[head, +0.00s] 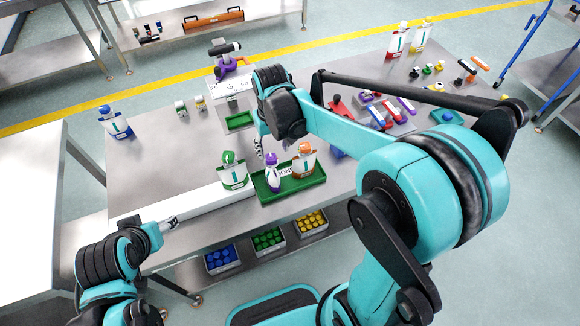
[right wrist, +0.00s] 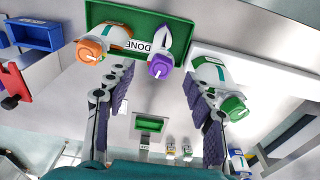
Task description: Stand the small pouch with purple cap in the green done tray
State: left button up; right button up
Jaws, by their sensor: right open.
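The small white pouch with the purple cap (head: 272,172) stands in the green done tray (head: 293,191), beside the larger pouch with the orange cap (head: 304,161). In the right wrist view its purple cap (right wrist: 160,66) shows at the tray's edge (right wrist: 187,32), next to the orange cap (right wrist: 90,51). My right gripper (right wrist: 157,78) is open and empty. Its fingers are spread to either side of the purple cap in that view, and I see no contact with the pouch. My left gripper (head: 170,222) is low at the left; its finger opening is unclear.
A pouch with a green cap (head: 233,171) stands on a white strip left of the tray. A purple-handled device (head: 228,66) stands behind. Colored tools (head: 385,112) lie to the right. Cap bins (head: 268,240) sit below the bench.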

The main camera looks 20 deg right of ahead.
jog(key=s+d+r+t, duration=0.1)
jog(key=s+r+t, duration=0.1)
jog(key=s, duration=0.5)
jog(key=s+d+r+t, duration=0.1)
jog(key=s+t, duration=0.3)
jog(key=s, duration=0.4)
jog(key=shift+d+r, duration=0.2)
jog(key=shift+r, duration=0.35)
notch_tip(320, 180, down, 4)
jog(key=b, duration=0.4)
